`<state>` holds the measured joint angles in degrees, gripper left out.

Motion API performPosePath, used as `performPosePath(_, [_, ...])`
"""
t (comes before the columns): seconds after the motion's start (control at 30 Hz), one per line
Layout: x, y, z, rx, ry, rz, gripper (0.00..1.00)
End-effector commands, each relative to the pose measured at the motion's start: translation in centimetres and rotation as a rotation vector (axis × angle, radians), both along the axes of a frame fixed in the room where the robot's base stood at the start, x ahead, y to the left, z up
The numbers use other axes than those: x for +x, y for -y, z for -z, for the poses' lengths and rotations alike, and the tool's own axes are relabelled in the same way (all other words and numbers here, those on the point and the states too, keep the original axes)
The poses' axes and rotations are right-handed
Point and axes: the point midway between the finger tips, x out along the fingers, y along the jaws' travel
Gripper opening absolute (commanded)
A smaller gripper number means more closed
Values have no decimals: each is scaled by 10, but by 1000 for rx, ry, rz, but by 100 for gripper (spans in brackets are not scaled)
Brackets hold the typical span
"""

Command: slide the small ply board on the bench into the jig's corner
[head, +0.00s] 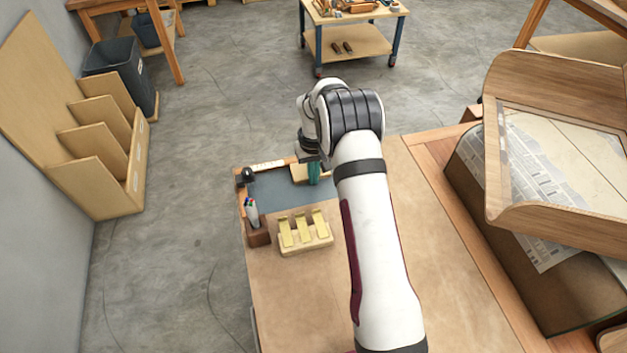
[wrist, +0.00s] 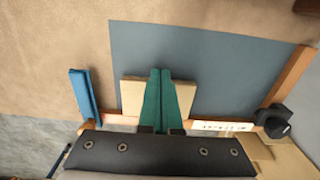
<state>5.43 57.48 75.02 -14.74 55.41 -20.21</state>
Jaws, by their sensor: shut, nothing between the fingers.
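The small ply board (head: 299,173) is a pale wooden piece lying partly on the grey mat, at its far edge in the head view. In the wrist view the board (wrist: 131,95) shows on both sides of my fingers. My gripper (wrist: 158,74) has teal fingers, pressed together and empty, in front of the board's middle; whether they touch it is unclear. In the head view my gripper (head: 314,173) is at the board's right end. The jig's wooden strips (wrist: 291,80) meet at a corner by a black knob (wrist: 274,119), apart from the board. The board lies close to the strip with the white label.
A blue piece (wrist: 84,93) stands left of the board in the wrist view. A pen holder (head: 258,237) and a wooden block with yellow pieces (head: 305,240) stand on the near side of the mat (head: 285,192). The mat between board and corner is clear.

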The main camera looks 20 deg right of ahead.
Motion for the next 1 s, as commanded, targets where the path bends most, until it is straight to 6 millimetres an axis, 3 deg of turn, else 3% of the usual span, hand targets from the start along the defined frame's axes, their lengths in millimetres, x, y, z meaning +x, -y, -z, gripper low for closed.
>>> performPosePath(0.43, [-10,0,-2,0,0,1,0])
performPosePath(0.83, [-9,0,-57,0,3,0,0])
performPosePath(1.0, [-10,0,-70,0,1,1,0])
